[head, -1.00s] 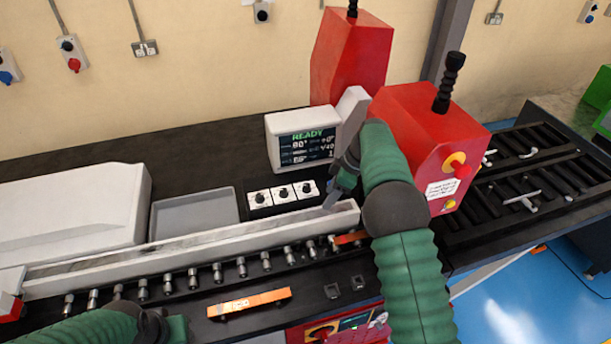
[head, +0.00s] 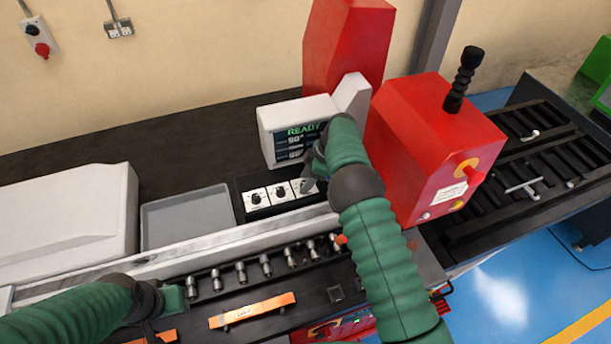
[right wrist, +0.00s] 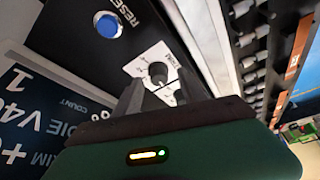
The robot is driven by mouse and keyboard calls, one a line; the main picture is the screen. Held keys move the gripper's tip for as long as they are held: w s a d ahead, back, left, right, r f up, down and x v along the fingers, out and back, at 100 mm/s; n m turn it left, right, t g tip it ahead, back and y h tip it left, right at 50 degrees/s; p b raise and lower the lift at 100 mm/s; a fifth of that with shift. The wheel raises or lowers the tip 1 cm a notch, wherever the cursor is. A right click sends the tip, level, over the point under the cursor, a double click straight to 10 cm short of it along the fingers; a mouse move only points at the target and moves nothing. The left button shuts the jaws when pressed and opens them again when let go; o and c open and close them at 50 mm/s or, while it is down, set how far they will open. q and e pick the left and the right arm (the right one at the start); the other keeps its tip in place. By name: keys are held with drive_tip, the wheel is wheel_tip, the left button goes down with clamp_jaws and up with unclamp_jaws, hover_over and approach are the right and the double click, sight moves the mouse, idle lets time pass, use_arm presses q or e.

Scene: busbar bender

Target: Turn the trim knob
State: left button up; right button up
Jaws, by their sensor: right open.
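The trim knob (right wrist: 158,71) is a dark round knob on a white plate in the right wrist view, with its lettering partly legible. My right gripper (right wrist: 160,88) is open, with one finger on either side of the knob's near side; I cannot tell if they touch it. In the head view my right gripper (head: 310,184) is over the rightmost of three white knob plates, and it and my arm partly hide that plate. My left gripper (head: 172,302) is low at the left, near the rollers; its jaws are not clear.
A screen (head: 292,138) reading READY stands just behind the knobs. A blue RESET button (right wrist: 108,25) is beside the trim plate. A red machine housing (head: 425,150) is to the right. A grey tray (head: 187,217) and an orange bar (head: 252,310) lie left and in front.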

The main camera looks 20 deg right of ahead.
drive_tip(key=shift+w+f, duration=0.25)
drive_tip(key=shift+f, duration=0.15)
drive_tip(key=shift+s+d+r, duration=0.15)
drive_tip(key=shift+s+r, duration=0.05)
drive_tip(key=shift+s, duration=0.05)
drive_tip(key=c, duration=0.4)
clamp_jaws()
